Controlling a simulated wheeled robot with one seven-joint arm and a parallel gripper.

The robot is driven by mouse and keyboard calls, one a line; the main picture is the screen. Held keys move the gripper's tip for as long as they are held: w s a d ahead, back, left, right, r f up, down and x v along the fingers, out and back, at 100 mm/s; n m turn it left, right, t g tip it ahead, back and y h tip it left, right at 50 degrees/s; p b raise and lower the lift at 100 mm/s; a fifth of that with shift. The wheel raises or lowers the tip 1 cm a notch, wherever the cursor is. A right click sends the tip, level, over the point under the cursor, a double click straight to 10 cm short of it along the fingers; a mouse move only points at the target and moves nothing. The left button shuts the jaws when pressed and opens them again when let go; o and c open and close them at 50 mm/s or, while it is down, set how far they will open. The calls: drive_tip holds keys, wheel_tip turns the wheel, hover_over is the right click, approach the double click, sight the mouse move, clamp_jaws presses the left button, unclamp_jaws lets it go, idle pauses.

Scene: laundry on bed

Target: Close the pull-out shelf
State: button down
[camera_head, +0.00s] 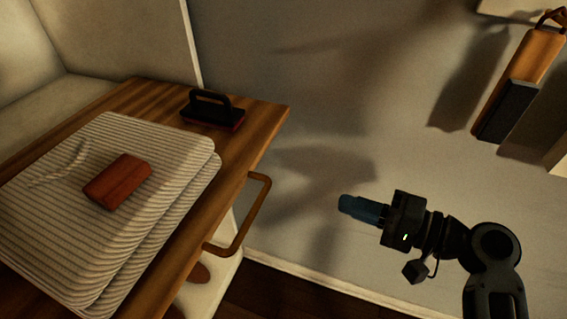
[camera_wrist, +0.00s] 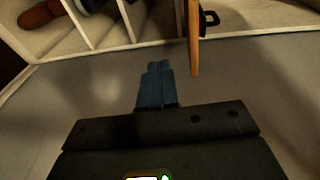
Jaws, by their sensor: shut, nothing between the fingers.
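The pull-out shelf (camera_head: 258,150) is a wooden board that sticks out of a pale cabinet on the left of the head view. A bar handle (camera_head: 252,220) is fixed to its front edge. In the wrist view the shelf (camera_wrist: 194,40) shows edge-on, right of the fingers. My gripper (camera_head: 343,204) is shut and empty, to the right of the handle and apart from it, its fingers pointing left toward it. My blue fingers also show together in the wrist view (camera_wrist: 157,68).
A folded striped cloth (camera_head: 170,160), a red-brown block (camera_head: 118,181) and a black-handled brush (camera_head: 212,110) lie on the shelf. Another wooden brush (camera_head: 520,80) hangs at the upper right. The cabinet's compartments (camera_wrist: 110,25) show in the wrist view. Space between gripper and handle is clear.

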wheel_tip(320, 180, up, 5)
drive_tip(key=w+n+g+y, duration=0.2)
drive_tip(key=p, duration=0.2)
approach(260, 156)
drive_tip(key=x, duration=0.6)
drive_tip(key=shift+w+a+f, duration=0.2)
drive_tip(key=shift+a, duration=0.15)
drive_tip(key=shift+a, duration=0.15)
drive_tip(key=b+x, duration=0.3)
drive_tip(key=x, duration=0.4)
drive_tip(key=b+x, duration=0.3)
drive_tip(key=x, duration=0.5)
drive_tip(key=r+b+x, duration=0.1)
drive_tip(key=b+x, duration=0.2)
drive_tip(key=x, duration=0.5)
drive_tip(key=shift+w+a, duration=0.1)
drive_tip(key=shift+w, duration=0.05)
drive_tip(key=shift+w+a, duration=0.2)
drive_tip(key=shift+a, duration=0.35)
drive_tip(key=shift+a+r, duration=0.1)
drive_tip(key=shift+r, duration=0.05)
drive_tip(key=shift+a+r, duration=0.1)
drive_tip(key=shift+r, duration=0.05)
